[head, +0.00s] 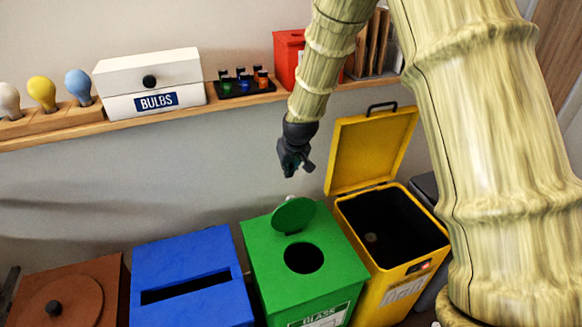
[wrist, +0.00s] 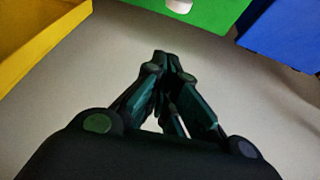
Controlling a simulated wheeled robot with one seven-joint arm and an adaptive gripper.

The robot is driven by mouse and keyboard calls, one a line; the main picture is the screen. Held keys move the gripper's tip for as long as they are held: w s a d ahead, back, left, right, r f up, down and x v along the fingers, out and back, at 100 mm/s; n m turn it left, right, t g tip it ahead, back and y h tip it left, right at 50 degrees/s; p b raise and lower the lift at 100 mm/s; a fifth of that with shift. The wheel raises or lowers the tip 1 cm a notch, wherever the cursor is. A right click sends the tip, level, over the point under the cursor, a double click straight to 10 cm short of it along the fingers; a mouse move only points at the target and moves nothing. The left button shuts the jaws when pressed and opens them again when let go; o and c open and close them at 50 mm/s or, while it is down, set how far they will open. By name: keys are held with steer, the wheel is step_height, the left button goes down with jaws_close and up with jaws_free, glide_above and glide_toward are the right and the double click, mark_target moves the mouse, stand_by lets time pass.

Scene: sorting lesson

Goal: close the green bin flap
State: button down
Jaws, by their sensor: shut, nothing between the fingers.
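The green bin (head: 262,268) stands between the blue and yellow bins, with a round hole (head: 303,258) in its top and a glass label on its front. Its round green flap (head: 293,214) stands raised behind the hole, leaving the hole open. My gripper (head: 295,172) is above and behind the flap, apart from it, with its fingers shut and empty. In the wrist view my gripper (wrist: 168,70) has its fingertips together over the pale wall. Part of the green bin (wrist: 190,12) shows at the top edge there; the flap cannot be made out clearly.
The yellow bin (head: 402,277) has its lid (head: 370,150) standing open, close to the right of my gripper. The blue bin (head: 190,270) and a brown bin (head: 88,285) stand left. A wooden shelf (head: 190,110) with a bulbs box (head: 150,85) runs along the wall.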

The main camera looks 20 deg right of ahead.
step_height(320, 180, down, 8)
steer(key=p, duration=0.2)
steer(key=shift+s+a+r+p, duration=0.15)
steer(key=shift+s+r+p, duration=0.1)
steer(key=shift+p, duration=0.1)
stand_by(0.4)
